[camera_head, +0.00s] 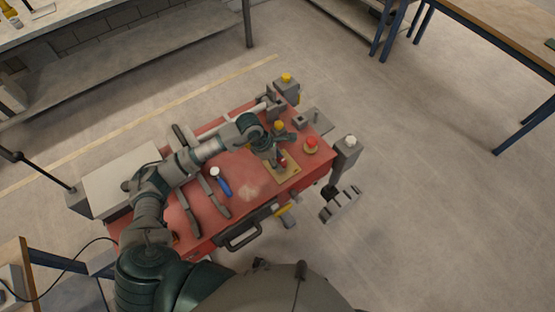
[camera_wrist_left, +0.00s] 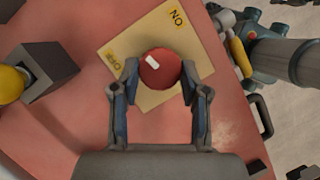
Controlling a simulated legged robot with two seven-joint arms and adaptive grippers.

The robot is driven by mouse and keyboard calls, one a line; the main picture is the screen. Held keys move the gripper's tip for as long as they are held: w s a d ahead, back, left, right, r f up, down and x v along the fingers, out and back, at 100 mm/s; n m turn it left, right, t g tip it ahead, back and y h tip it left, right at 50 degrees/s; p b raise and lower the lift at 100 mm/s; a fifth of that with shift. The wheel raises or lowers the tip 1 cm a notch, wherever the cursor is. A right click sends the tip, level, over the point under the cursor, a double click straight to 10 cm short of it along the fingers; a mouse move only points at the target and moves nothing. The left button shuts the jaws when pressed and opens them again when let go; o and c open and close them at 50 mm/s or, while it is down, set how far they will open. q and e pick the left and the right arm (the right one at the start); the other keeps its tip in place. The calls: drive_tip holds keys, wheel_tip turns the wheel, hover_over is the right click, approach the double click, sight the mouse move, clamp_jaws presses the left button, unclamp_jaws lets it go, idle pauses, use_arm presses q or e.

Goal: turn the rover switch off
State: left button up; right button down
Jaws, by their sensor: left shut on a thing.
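The rover switch is a round red knob (camera_wrist_left: 160,68) on a tan plate (camera_wrist_left: 178,45) with an ON label and a second label that seems to read OFF. A small white mark on the knob lies left of its middle, on the side of the second label. The plate also shows in the head view (camera_head: 291,170) on the red deck. My left gripper (camera_wrist_left: 160,80) has its two fingers on either side of the knob, shut on it. In the head view my left gripper (camera_head: 279,160) reaches down over the plate and partly hides the knob. My right gripper does not show clearly.
A red mushroom button (camera_head: 311,142) sits beside the plate. A yellow knob (camera_wrist_left: 10,85) stands by a grey block (camera_wrist_left: 45,72). A blue-handled tool (camera_head: 222,184) lies on the red deck (camera_head: 207,212). A dark handle (camera_head: 240,237) is on the near edge. Open floor lies right.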

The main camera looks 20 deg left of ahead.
use_arm(q)
drive_tip(key=n+t, duration=0.1)
drive_tip(key=n, duration=0.3)
drive_tip(key=shift+s+d+y, duration=0.1)
drive_tip(key=shift+y, duration=0.3)
drive_tip(key=shift+n+t+y, duration=0.4)
drive_tip(key=shift+n+t, duration=0.2)
drive_tip(key=shift+n, duration=0.9)
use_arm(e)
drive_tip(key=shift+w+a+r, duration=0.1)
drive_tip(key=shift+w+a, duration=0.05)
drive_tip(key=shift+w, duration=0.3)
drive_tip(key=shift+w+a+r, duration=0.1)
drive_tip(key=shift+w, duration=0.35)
use_arm(q)
drive_tip(key=shift+r, duration=0.1)
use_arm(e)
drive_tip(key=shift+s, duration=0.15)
use_arm(q)
drive_tip(key=o, duration=1)
drive_tip(key=shift+o, duration=0.7)
drive_tip(key=shift+d, duration=0.1)
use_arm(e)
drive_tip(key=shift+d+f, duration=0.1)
use_arm(q)
drive_tip(key=shift+r, duration=0.15)
drive_tip(key=v, duration=1.1)
drive_tip(key=shift+r, duration=0.2)
